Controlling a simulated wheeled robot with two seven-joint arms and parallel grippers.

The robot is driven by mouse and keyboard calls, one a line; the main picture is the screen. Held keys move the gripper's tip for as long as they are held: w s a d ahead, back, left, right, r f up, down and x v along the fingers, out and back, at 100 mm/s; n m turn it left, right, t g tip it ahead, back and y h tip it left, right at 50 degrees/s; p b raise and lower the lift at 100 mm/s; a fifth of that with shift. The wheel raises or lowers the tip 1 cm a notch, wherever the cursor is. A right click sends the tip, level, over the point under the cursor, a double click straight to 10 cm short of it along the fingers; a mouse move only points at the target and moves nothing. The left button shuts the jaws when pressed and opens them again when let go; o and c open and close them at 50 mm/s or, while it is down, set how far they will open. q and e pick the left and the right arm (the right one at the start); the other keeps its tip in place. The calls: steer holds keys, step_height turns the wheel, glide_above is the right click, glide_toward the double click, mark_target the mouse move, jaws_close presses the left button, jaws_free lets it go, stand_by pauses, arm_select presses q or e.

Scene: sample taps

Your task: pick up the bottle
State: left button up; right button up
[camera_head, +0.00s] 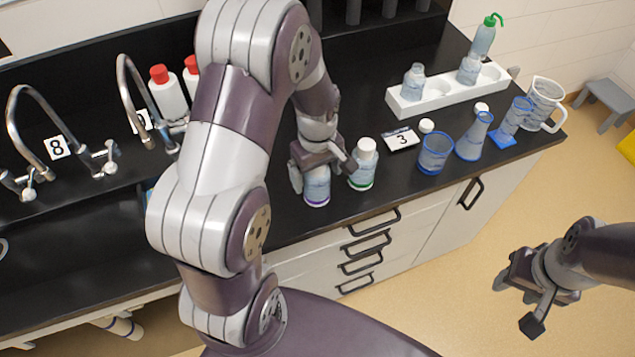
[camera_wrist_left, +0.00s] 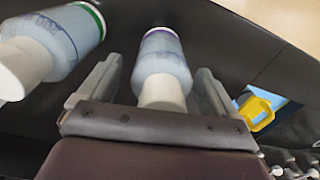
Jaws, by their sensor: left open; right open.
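A clear bottle with a purple band (camera_head: 317,190) stands on the black bench below my left gripper (camera_head: 322,172). In the left wrist view this bottle (camera_wrist_left: 162,55), with its white cap towards the palm, lies between the two open fingers, with a gap visible on each side. In the head view its top is hidden by the gripper. A similar bottle with a green band (camera_head: 363,172) and white cap stands just to the right; it also shows at the left in the wrist view (camera_wrist_left: 65,38). My right gripper (camera_head: 518,302) is open and empty, over the floor.
A white rack (camera_head: 447,93) is behind. Taps (camera_head: 35,125) and a sink lie left. The bench's front edge is close.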

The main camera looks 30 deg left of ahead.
arm_select(q)
steer(key=c, duration=1.3)
steer(key=shift+r, duration=0.1)
